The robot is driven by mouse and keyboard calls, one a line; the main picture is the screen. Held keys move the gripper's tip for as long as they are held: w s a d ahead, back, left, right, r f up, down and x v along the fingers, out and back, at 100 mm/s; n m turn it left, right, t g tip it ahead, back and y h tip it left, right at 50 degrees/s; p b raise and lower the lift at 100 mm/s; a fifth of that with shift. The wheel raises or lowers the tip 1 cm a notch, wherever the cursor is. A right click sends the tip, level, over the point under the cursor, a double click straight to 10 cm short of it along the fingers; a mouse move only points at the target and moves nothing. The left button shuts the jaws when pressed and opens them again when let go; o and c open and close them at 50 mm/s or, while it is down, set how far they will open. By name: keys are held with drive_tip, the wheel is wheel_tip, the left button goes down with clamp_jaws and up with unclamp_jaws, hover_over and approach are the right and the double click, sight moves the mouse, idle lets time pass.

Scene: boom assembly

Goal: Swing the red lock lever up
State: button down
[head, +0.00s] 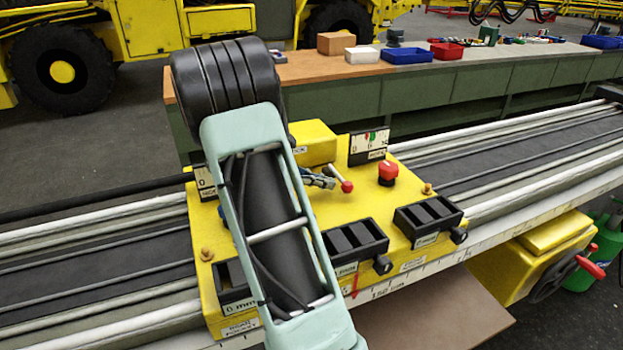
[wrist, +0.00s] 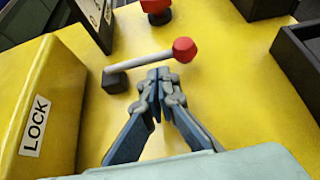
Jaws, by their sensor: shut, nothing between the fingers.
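The lock lever is a thin grey rod with a red knob (wrist: 184,49), beside the yellow block labelled LOCK (wrist: 52,105). In the wrist view the rod (wrist: 135,62) runs from a dark pivot block at left up to the knob at right. My gripper (wrist: 160,76) is shut and empty, its tips at or just below the rod near the knob; I cannot tell whether they touch. In the head view the red knob (head: 347,187) shows just right of my gripper (head: 330,181). My own arm hides part of the yellow panel and the lever's base.
A red button (head: 387,172) stands right of the lever, with a dial (head: 368,146) behind it. Dark slotted boxes (head: 428,218) with black knobs line the panel's front. Rails run left and right. A long bench (head: 450,88) with bins stands behind.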

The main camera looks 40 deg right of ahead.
drive_tip(key=shift+x, duration=1.1)
drive_tip(key=shift+r+p, duration=0.2)
drive_tip(key=shift+p, duration=0.15)
drive_tip(key=shift+r+g+p, duration=0.1)
drive_tip(key=shift+g+p, duration=0.2)
drive_tip(key=shift+p, duration=0.2)
